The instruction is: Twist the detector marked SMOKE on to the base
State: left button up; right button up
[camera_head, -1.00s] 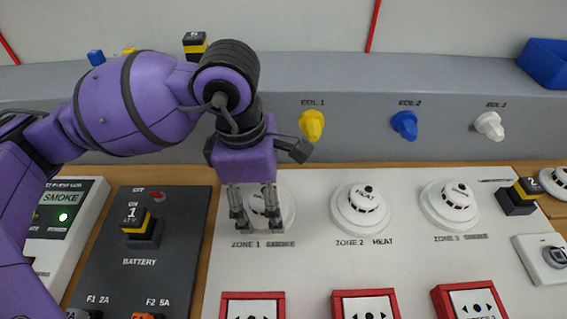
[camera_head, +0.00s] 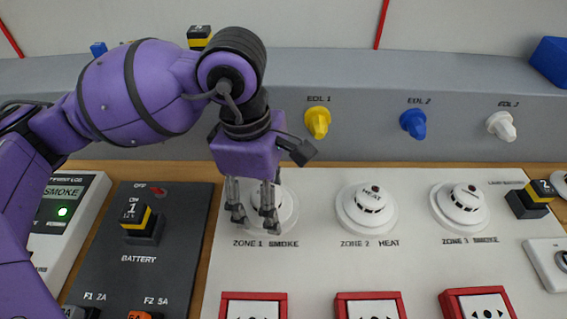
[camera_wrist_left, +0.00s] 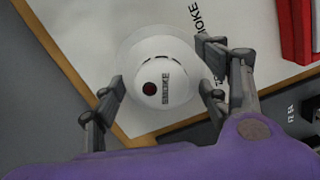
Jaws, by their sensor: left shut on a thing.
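The white, round detector marked SMOKE (camera_wrist_left: 163,78), with a dark red spot, sits over the white round Zone 1 base (camera_wrist_left: 133,45). In the head view the Zone 1 detector (camera_head: 277,205) is partly hidden behind my fingers. My left gripper (camera_head: 253,217) reaches down over it, with its fingers on opposite sides. In the left wrist view my left gripper (camera_wrist_left: 160,92) is shut on the detector. Whether the detector is fully seated in the base cannot be told. My right gripper is not in view.
Zone 2 HEAT detector (camera_head: 367,209) and Zone 3 SMOKE detector (camera_head: 460,206) stand to the right on the white panel. Red-framed call points (camera_head: 253,305) line the front. The battery switch (camera_head: 143,224) is left. Yellow, blue and white EOL plugs project from the grey ledge (camera_head: 365,130) behind.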

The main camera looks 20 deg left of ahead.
pick_arm(q)
jog(key=shift+a+f+m, duration=0.1)
jog(key=shift+m, duration=0.3)
jog(key=shift+m+b, duration=0.6)
jog(key=shift+b, duration=0.05)
jog(key=shift+m, duration=0.4)
jog(key=o, duration=1.3)
jog(key=shift+w, duration=0.1)
jog(key=shift+o, duration=1.2)
